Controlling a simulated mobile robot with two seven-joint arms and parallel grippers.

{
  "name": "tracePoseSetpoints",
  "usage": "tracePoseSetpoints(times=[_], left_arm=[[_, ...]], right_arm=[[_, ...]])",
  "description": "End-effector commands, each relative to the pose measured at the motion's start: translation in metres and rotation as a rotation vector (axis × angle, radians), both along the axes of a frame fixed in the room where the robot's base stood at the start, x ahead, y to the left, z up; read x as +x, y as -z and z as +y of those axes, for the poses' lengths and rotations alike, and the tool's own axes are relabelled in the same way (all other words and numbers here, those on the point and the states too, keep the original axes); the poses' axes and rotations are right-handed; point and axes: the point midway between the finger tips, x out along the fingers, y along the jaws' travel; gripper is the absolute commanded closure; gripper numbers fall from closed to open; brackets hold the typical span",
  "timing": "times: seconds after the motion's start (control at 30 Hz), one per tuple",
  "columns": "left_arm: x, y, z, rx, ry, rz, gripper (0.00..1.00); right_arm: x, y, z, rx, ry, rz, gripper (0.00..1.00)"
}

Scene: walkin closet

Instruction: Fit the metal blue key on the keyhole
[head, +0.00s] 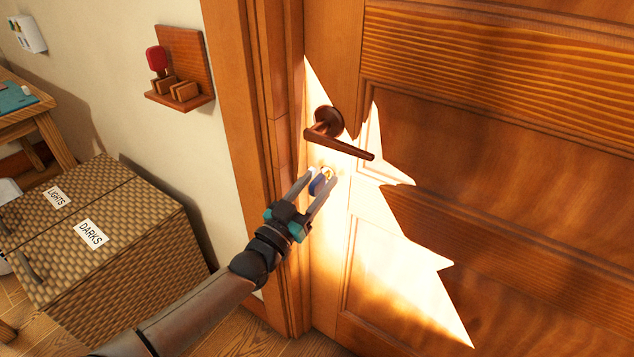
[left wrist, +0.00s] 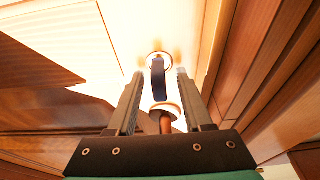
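The blue key (head: 317,184) is at the keyhole (head: 328,171) in the wooden door, below the dark handle (head: 340,146). In the left wrist view the blue key (left wrist: 158,80) points at the round keyhole plate (left wrist: 159,58) and appears to sit in it; its tip is hidden. My left gripper (head: 321,177) reaches up to the door. In the left wrist view, the fingers of my left gripper (left wrist: 160,76) are spread on either side of the key, with a visible gap on each side. My right gripper is not in view.
A wall rack (head: 183,95) with a red-headed item hangs left of the door frame (head: 240,120). A wicker hamper (head: 130,215) labelled LIGHTS and DARKS stands at the lower left, with a wooden table (head: 45,125) behind it. Bright sunlight falls on the door around the lock.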

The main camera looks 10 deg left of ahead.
Motion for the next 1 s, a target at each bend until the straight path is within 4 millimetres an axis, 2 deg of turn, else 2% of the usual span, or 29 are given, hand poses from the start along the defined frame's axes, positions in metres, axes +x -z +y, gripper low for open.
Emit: tracePoseSetpoints(times=[0.37, 0.4, 0.57, 1.0], left_arm=[[0.000, 0.000, 0.000, 0.000, 0.000, 0.001, 0.49], [-0.004, 0.002, 0.001, 0.001, 0.000, 0.004, 0.49], [-0.026, 0.006, 0.010, 0.002, 0.000, 0.006, 0.49], [-0.106, 0.028, 0.039, 0.002, 0.000, 0.006, 0.49]], right_arm=[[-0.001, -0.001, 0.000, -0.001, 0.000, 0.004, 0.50], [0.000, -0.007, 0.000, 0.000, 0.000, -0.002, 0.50], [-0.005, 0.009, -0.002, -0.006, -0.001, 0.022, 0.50], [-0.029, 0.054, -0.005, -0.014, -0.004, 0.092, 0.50]])
